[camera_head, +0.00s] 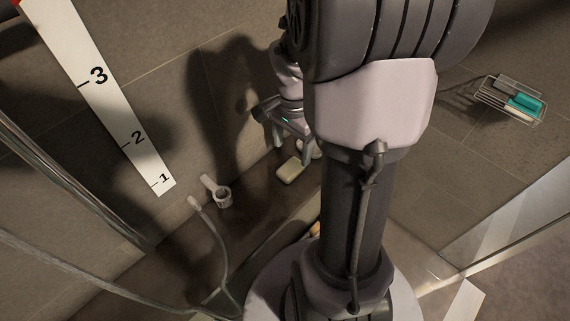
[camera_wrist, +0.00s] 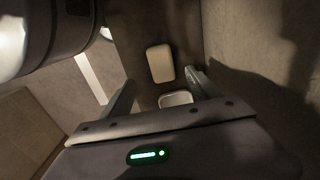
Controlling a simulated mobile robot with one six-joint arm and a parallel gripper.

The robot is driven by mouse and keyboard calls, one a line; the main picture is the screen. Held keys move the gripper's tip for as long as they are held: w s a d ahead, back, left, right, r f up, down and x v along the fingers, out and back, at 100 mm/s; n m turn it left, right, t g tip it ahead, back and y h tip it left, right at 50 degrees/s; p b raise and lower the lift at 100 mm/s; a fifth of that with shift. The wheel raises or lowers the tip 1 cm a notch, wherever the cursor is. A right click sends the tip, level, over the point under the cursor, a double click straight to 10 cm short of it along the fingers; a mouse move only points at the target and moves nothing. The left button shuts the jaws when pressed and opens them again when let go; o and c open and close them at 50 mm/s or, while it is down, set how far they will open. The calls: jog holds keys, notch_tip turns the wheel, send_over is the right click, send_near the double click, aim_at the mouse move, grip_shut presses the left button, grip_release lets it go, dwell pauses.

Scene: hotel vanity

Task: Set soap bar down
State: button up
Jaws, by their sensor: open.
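A cream soap bar (camera_head: 289,170) with rounded corners lies flat on the dark surface by the tiled wall, just below my gripper (camera_head: 293,150). The wrist view shows the same kind of pale bar (camera_wrist: 160,63) just beyond the fingertips of my gripper (camera_wrist: 162,84). The jaws are apart, and the bar looks free of both fingers. A second pale, rounded object (camera_wrist: 176,99) shows partly between the fingers; the gripper body hides its lower part, and I cannot tell what it is.
A white holder (camera_head: 217,191) and a hose end (camera_head: 195,202) are left of the soap bar. A wire rack (camera_head: 508,103) with teal and pale items hangs on the right wall. A numbered white strip (camera_head: 103,88) is at left. The wall stands close beside my gripper.

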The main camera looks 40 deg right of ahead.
aim_at(291, 167)
jog(key=f, duration=0.4)
jog(key=f+b, duration=0.1)
jog(key=f, duration=0.3)
jog(key=shift+w+b, duration=0.2)
jog(key=shift+b, duration=0.1)
jog(key=shift+r, duration=0.15)
grip_shut()
